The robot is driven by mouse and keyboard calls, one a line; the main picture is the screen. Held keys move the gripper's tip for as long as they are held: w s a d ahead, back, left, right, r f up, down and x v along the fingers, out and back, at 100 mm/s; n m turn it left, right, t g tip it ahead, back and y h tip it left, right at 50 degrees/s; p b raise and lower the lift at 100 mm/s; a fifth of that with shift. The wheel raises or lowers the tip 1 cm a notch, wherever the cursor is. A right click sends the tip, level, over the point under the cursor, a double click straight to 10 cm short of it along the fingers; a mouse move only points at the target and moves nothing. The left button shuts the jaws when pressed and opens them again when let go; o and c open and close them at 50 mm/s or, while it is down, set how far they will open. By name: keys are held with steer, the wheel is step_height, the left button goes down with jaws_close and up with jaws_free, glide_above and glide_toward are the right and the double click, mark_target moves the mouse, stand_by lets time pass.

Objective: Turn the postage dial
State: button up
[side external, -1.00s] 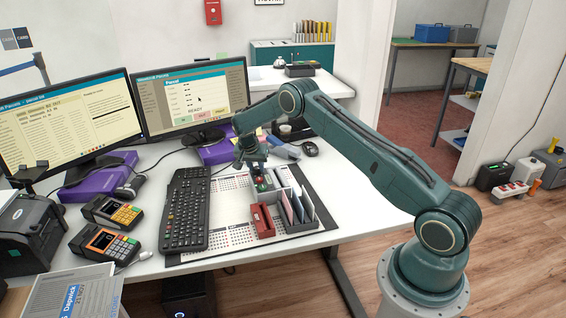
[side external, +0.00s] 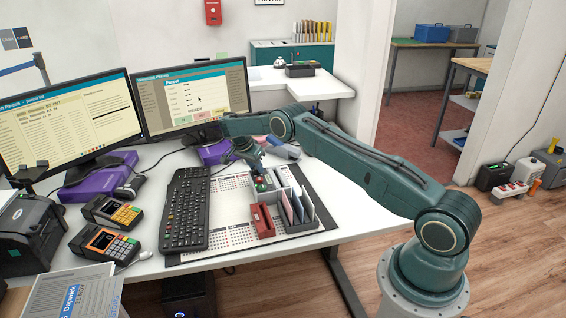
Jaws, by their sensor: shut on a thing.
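The grey tray (side external: 307,225) holds upright cards. A red stapler-like item (side external: 262,220) lies in front of the box. A black keyboard (side external: 186,208) is to the left. Two monitors stand behind, with a purple box (side external: 213,152) near the right one.

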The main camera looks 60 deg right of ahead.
steer(key=shift+m, duration=0.3)
stand_by(0.5)
steer(key=o, duration=1)
steer(key=shift+n, duration=0.8)
steer(key=n+t, duration=0.2)
steer(key=n, duration=0.2)
steer(key=shift+s, duration=0.2)
steer(key=s+a+r+n, duration=0.1)
steer(key=a+r, duration=0.3)
steer(key=r, duration=0.4)
steer(key=s+a+r+n+t, duration=0.1)
steer(key=s+a+r, duration=0.3)
steer(key=r, duration=0.5)
steer(key=s+a+r+n+y, duration=0.1)
steer(key=s+a+r+n, duration=0.1)
steer(key=r, duration=0.7)
steer(key=shift+s+a+r+t, duration=0.15)
steer(key=shift+s+a+t, duration=0.3)
steer(key=shift+a, duration=0.85)
